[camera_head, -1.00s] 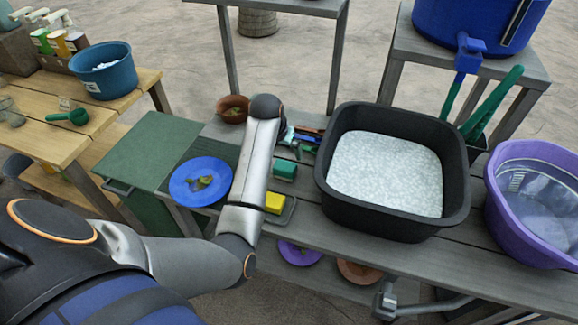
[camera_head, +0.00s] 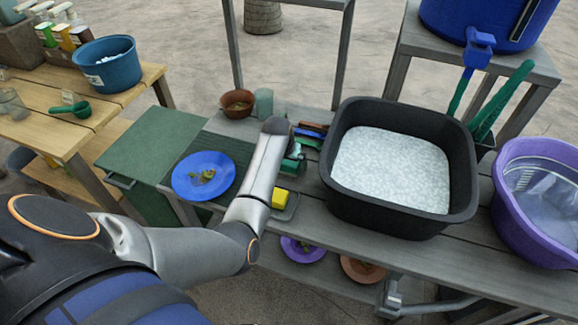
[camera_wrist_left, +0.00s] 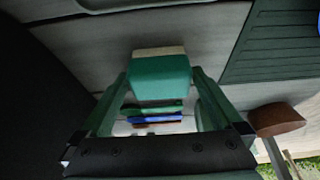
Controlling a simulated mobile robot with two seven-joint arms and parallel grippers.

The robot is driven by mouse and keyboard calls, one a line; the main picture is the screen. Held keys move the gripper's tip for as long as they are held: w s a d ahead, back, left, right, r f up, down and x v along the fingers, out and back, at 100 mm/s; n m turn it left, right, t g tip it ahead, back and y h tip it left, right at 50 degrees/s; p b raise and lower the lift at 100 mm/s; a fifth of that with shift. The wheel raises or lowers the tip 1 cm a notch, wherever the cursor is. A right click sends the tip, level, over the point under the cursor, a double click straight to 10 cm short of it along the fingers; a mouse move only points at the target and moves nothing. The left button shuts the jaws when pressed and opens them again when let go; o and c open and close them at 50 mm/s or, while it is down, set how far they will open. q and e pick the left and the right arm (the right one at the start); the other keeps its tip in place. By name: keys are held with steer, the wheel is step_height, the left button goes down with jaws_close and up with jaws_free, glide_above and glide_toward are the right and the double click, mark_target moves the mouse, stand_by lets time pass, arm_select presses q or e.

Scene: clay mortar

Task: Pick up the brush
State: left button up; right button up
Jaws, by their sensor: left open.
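A teal block with a cream layer (camera_wrist_left: 160,75), which looks like the brush, lies on the grey table between the finger tips in the left wrist view. It is partly hidden behind my arm in the head view (camera_head: 291,165). My left gripper (camera_wrist_left: 160,92) is open, with one finger on each side of the block. I cannot tell whether the fingers touch it. In the head view my left forearm and wrist hide most of the gripper. Green, blue and brown handled tools (camera_wrist_left: 150,118) lie beside the block. My right gripper is not in view.
A black tub (camera_head: 328,165) of white material stands close on the right, with a purple basin (camera_head: 500,185) beyond. A yellow sponge (camera_head: 281,198) sits in a tray. A blue plate (camera_head: 185,187) is left of my arm. A brown bowl (camera_head: 237,108) and teal cup (camera_head: 264,103) stand behind.

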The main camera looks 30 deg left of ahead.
arm_select(q)
steer(key=c, duration=1.2)
steer(key=shift+o, duration=0.2)
steer(key=shift+r+p, duration=0.65)
steer(key=shift+r, duration=4.45)
